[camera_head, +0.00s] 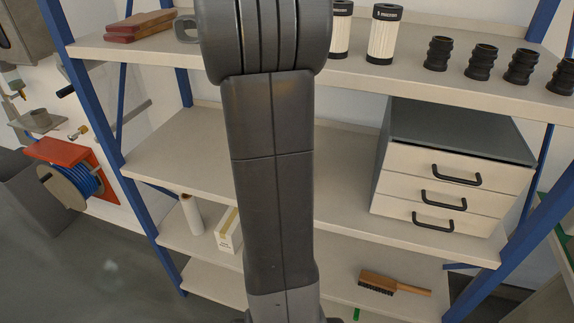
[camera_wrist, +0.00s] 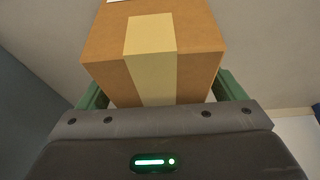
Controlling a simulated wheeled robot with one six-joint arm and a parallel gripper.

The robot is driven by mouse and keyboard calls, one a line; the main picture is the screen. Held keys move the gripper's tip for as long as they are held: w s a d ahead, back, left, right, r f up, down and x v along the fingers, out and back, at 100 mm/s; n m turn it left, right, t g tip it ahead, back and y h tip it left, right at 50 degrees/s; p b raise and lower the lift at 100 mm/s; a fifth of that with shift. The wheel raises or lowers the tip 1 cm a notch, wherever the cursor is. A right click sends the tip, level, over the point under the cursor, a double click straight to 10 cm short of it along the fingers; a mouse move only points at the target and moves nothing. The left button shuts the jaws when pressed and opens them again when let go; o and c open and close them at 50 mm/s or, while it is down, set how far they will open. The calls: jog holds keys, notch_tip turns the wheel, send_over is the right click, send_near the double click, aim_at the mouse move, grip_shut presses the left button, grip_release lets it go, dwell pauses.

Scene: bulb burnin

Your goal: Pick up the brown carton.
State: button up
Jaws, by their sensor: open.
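The brown carton (camera_wrist: 105,45) fills the upper middle of the wrist view, with a broad strip of pale tape down its middle and part of a white label at the top edge. My gripper (camera_wrist: 162,88) is open, with a green finger showing on each side of the carton's lower part. The carton is very close to the gripper body and hides the ends of the fingers. I cannot tell whether either finger touches it. In the head view my arm covers the middle, and neither the carton nor the gripper shows.
A shelf rack (camera_head: 165,160) with blue posts stands ahead. It holds a drawer unit (camera_head: 460,145), black ribbed parts (camera_head: 480,62), white filters (camera_head: 384,35), a cream box (camera_head: 229,232), a white roll (camera_head: 192,214) and a brush (camera_head: 395,284). The middle shelf is bare left of my arm.

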jog(key=shift+f+b, duration=0.25)
jog(key=shift+b, duration=0.2)
dwell(0.5)
jog(key=c, duration=1.2)
jog(key=shift+r+p, duration=0.2)
jog(key=shift+p, duration=0.1)
